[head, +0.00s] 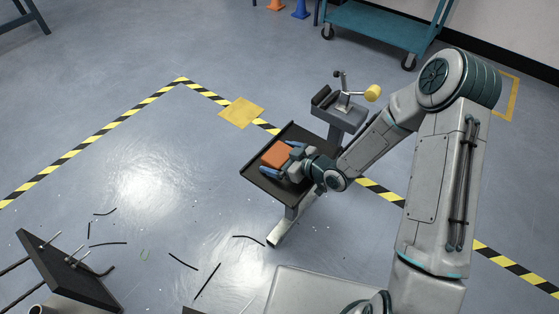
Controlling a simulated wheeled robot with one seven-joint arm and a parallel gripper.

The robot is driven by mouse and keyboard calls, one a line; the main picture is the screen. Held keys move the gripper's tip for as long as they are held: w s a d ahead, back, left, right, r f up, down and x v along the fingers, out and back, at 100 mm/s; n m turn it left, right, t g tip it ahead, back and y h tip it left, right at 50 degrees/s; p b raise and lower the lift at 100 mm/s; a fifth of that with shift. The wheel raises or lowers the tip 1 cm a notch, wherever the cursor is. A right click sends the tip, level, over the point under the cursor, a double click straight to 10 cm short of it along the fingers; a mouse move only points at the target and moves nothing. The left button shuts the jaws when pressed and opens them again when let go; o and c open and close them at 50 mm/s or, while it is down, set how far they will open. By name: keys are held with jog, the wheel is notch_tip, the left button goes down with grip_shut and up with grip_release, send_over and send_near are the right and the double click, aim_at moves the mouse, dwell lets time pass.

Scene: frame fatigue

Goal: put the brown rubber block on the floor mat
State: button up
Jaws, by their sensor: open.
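The brown rubber block (277,153) looks orange-brown and lies on the dark tray top of a small stand (263,183). My gripper (282,158) reaches in from the right, low over the tray. Its blue fingers are open, one on the far side and one on the near side of the block. I cannot tell whether they touch it. A flat yellow square, which looks like the floor mat (242,112), lies on the floor beyond the tray, by the striped line. Nothing lies on it.
A grey stand with a clamp and yellow knob (340,112) is just behind the tray. A teal cart (375,25) stands at the back. A dark tilted panel (70,270) and thin black strips (207,281) are at lower left. Open floor lies left of the tray.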

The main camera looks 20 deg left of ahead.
jog(key=shift+w+a+f, duration=0.1)
jog(key=shift+a, duration=0.2)
jog(key=c, duration=1.1)
